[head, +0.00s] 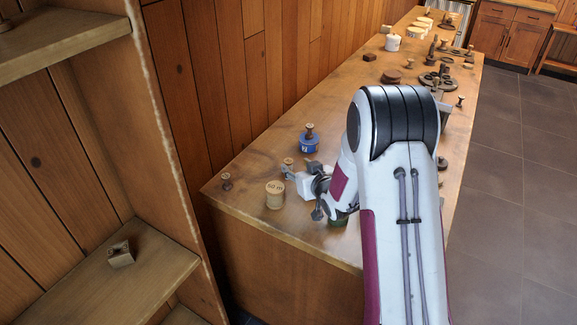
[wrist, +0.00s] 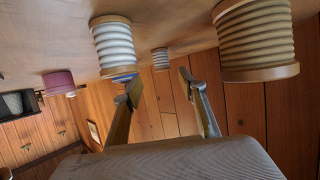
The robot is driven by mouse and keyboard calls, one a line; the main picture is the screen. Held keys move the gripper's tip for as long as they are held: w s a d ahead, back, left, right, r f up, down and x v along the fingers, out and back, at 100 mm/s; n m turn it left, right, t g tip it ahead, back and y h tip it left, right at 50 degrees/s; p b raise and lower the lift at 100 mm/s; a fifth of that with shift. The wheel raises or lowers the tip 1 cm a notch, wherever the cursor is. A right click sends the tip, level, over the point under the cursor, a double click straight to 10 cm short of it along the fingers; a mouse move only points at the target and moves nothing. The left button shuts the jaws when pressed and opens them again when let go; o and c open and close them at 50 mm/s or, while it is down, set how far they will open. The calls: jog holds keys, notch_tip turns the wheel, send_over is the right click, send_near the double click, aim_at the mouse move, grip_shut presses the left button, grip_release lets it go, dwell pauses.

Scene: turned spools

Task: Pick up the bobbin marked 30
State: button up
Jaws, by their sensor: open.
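No bobbin with a readable 30 shows in either view. In the head view a pale wooden spool (head: 275,198) stands upright near the table's front left, its top marked with what looks like "50 m". My gripper (head: 303,190) is just right of it, low over the table. In the wrist view, which is upside down, the open fingers (wrist: 158,88) have nothing between them. Beyond them are a white wound spool (wrist: 113,42), a large tan wound spool (wrist: 256,40), a small pale spool (wrist: 160,59) and a mauve spool (wrist: 59,82). No marks on these are readable.
A blue spool (head: 309,149) stands behind my gripper, with a small wooden spool seen above it. A green item (head: 341,221) shows partly beneath my wrist. Several more spools crowd the far table; a wooden wall runs along it.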

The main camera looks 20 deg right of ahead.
aim_at(290, 162)
jog(key=shift+a+x, duration=0.25)
jog(key=shift+x, duration=2.3)
jog(key=c, duration=0.9)
